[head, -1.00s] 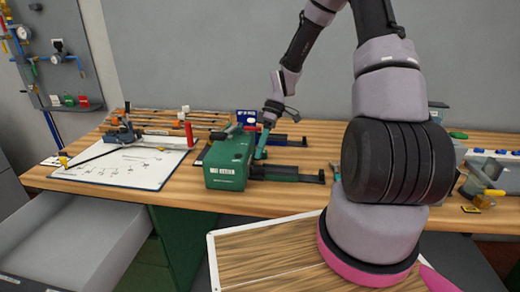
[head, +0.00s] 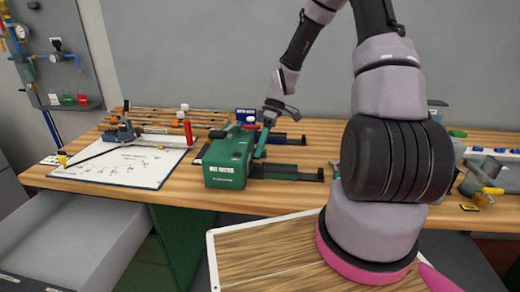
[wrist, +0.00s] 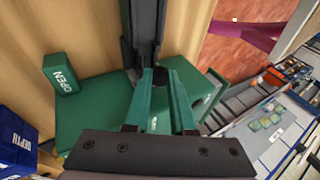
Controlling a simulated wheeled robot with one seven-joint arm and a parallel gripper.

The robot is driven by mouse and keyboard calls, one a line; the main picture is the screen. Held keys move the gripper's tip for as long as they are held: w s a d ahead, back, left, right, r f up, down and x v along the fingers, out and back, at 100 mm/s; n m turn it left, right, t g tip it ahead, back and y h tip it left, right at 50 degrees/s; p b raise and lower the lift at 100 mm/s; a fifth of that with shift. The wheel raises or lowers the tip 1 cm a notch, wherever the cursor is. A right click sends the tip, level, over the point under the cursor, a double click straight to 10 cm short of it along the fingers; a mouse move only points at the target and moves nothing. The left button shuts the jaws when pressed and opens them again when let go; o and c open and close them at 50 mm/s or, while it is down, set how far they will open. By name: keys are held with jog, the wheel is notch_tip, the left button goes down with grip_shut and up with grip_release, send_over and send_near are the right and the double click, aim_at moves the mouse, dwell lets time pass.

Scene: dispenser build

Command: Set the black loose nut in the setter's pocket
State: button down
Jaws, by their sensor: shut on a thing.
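The nut setter is a green box (head: 228,165) on the bench, with a black rail reaching out to the right. In the wrist view its green top (wrist: 95,105) lies below me, with a block marked OPEN (wrist: 62,80). My gripper (head: 261,148) is at the setter's right side, low over the rail; its green fingers (wrist: 160,85) point toward the black rail (wrist: 143,30) in the wrist view. The fingers are shut on a small dark piece (wrist: 160,76), apparently the black nut. The pocket is not clearly visible, so I cannot tell whether the nut touches it.
A blue box (head: 246,115) stands behind the setter. A white sheet board (head: 125,165) with a clamp-like tool lies to the left. An open drawer (head: 75,235) juts out at the lower left. A tray with fittings (head: 490,165) is at the right. Bare bench lies in front of the setter.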

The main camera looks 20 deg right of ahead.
jog(key=shift+f, duration=0.2)
jog(key=shift+f, duration=0.7)
jog(key=shift+f, duration=0.15)
dwell(0.4)
jog(key=shift+c, duration=1.8)
grip_release()
notch_tip(320, 180, up, 7)
